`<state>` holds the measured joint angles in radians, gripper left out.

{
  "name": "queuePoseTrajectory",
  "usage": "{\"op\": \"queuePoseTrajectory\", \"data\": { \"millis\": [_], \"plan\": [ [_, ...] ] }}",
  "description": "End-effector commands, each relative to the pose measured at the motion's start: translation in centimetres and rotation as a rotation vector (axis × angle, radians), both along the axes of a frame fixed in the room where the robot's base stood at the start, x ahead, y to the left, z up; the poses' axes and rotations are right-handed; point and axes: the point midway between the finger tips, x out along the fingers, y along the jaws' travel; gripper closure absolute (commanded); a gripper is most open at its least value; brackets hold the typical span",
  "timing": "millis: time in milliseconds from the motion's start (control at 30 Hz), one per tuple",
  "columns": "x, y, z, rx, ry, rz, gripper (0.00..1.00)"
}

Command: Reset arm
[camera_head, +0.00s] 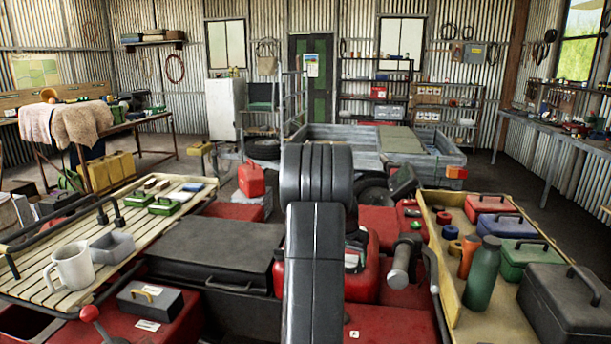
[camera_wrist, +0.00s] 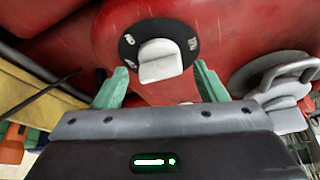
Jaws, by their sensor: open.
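My dark arm (camera_head: 315,265) stands in the middle of the head view, bent at a thick ribbed joint. It hides what lies directly behind it, and my gripper cannot be made out there. In the wrist view my gripper (camera_wrist: 160,82) has its two green fingers spread apart, with nothing held. A light grey knob (camera_wrist: 160,62) on a round black dial shows between the fingers. The dial is on a red body (camera_wrist: 225,35). Whether the fingers touch the red body cannot be told.
Left, a slatted rack (camera_head: 170,215) carries a white mug (camera_head: 72,266) and grey box (camera_head: 111,247). Right, a yellow-edged tray (camera_head: 444,275) holds a green bottle (camera_head: 482,277) and several cases. A grey rounded metal part (camera_wrist: 275,90) is close right of my fingers.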

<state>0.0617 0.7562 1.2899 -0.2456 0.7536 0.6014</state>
Motion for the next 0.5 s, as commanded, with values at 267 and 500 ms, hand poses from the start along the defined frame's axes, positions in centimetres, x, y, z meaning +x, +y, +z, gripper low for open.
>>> {"op": "queuePoseTrajectory", "data": {
  "millis": [267,500],
  "plan": [
    [0.07,0.13,0.07,-0.001,0.002,-0.159,0.35],
    [0.13,0.20,0.14,-0.002,0.001,-0.308,0.35]
  ]
}}
